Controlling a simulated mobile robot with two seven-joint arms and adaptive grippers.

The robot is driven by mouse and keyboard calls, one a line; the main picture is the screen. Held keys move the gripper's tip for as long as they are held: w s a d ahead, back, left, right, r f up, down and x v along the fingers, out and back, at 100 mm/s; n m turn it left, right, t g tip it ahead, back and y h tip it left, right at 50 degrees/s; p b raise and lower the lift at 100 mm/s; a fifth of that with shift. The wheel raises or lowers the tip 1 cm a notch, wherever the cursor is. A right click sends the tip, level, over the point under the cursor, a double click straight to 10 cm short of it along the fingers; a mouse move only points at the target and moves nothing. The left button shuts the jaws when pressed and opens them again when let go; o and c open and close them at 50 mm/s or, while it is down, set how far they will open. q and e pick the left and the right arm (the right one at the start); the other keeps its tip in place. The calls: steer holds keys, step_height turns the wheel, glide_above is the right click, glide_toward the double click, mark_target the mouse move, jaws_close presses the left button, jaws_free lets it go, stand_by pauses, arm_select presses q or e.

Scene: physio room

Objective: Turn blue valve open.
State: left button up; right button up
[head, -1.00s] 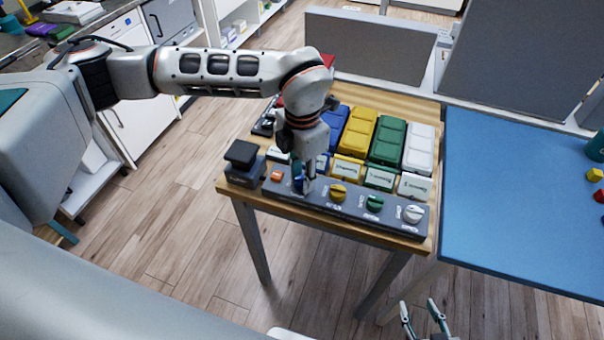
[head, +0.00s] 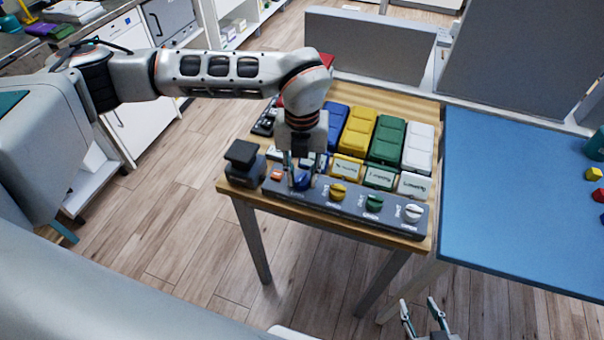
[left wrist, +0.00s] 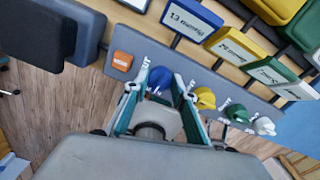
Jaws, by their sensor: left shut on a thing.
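The blue valve (head: 302,181) is a round knob near the left end of a long grey panel (head: 325,202) on the wooden table. My left gripper (head: 303,178) points down over it, one finger on each side, shut on it. In the left wrist view the blue valve (left wrist: 160,78) shows between the fingertips of my left gripper (left wrist: 162,84), partly hidden by them. How far the valve is turned cannot be told. My right gripper (head: 420,304) is open and empty at the bottom edge of the head view, low in front of the table.
Yellow (head: 338,192), green (head: 374,203) and white (head: 412,213) knobs follow to the right on the panel. An orange button (head: 277,174) is just left of the valve. A dark block (head: 242,164) stands at the panel's left end. Coloured boxes (head: 387,141) stand behind.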

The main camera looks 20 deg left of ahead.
mark_target(302, 177)
arm_select(q)
steer(key=shift+n, duration=1)
steer(key=o, duration=1.1)
steer(key=shift+r, duration=0.1)
step_height(302, 177, up, 12)
steer(key=shift+f, duration=0.1)
